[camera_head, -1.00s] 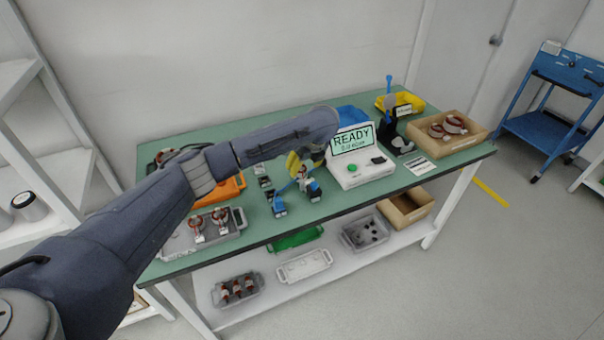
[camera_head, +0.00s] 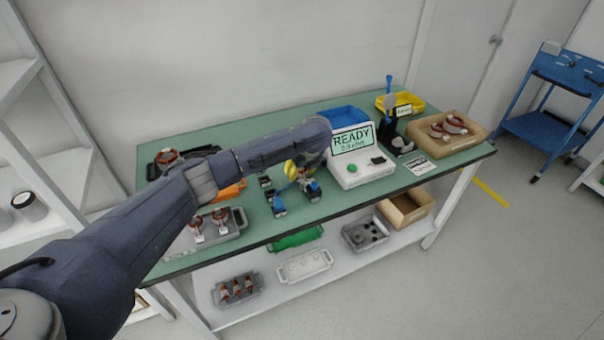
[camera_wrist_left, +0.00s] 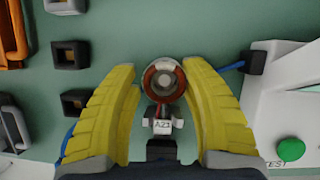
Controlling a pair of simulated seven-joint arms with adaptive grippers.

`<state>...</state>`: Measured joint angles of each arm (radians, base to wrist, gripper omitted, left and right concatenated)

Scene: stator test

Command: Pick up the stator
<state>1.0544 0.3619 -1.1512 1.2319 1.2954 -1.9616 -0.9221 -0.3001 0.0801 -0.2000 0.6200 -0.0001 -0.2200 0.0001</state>
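In the head view my left gripper (camera_head: 299,172) is low over the fixture, and the stator there is mostly hidden by the fingers. My right gripper is in neither view.
A white tester (camera_head: 357,172) with a "READY" screen and green button stands close to the right of the gripper. A grey tray (camera_head: 240,222) with more stators is at left. A cardboard box (camera_head: 467,142) with copper-ringed parts is at right.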

